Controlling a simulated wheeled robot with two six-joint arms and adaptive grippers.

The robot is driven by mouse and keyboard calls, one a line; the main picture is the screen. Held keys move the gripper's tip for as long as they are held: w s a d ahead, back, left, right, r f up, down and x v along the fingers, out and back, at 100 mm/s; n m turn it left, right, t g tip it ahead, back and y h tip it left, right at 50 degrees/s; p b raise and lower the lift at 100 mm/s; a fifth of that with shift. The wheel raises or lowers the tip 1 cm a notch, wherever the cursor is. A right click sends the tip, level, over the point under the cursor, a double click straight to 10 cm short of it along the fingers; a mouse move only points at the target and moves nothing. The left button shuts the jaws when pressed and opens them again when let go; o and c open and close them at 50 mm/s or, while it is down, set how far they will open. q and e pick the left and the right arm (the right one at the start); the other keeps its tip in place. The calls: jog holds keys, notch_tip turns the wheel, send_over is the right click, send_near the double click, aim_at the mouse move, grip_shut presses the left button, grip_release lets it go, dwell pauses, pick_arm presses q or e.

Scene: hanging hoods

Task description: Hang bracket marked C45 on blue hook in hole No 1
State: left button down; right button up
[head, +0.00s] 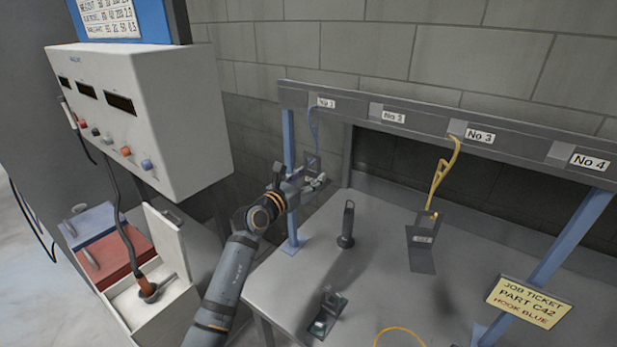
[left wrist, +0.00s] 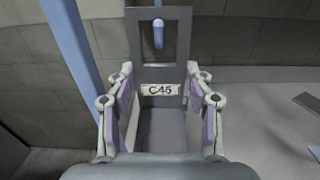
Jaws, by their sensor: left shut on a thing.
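My left gripper (head: 298,186) is at the back left of the bench, under the label No 1 (head: 326,102). It is shut on the grey bracket marked C45 (head: 312,164), which stands upright between the fingers in the left wrist view (left wrist: 160,89). The blue hook (head: 314,125) hangs from the rail at No 1. Its rounded lower end (left wrist: 158,36) shows in the bracket's window, and its stem shows above the top bar. I cannot tell whether the bracket's weight rests on it. My right gripper is not in view.
A yellow hook (head: 442,175) at No 3 bears another grey bracket (head: 421,240). A yellow job ticket (head: 529,301) reads PART C42, HOOK BLUE. A blue post (head: 290,150) is beside my gripper.

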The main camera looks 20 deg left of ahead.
pick_arm(q)
jog(key=shift+f+b, duration=0.5)
jog(key=shift+f, duration=0.15)
jog(key=shift+c, duration=2.3)
grip_release()
jog(key=shift+f, duration=0.15)
jog(key=v, duration=1.2)
jog(key=shift+d, duration=0.1)
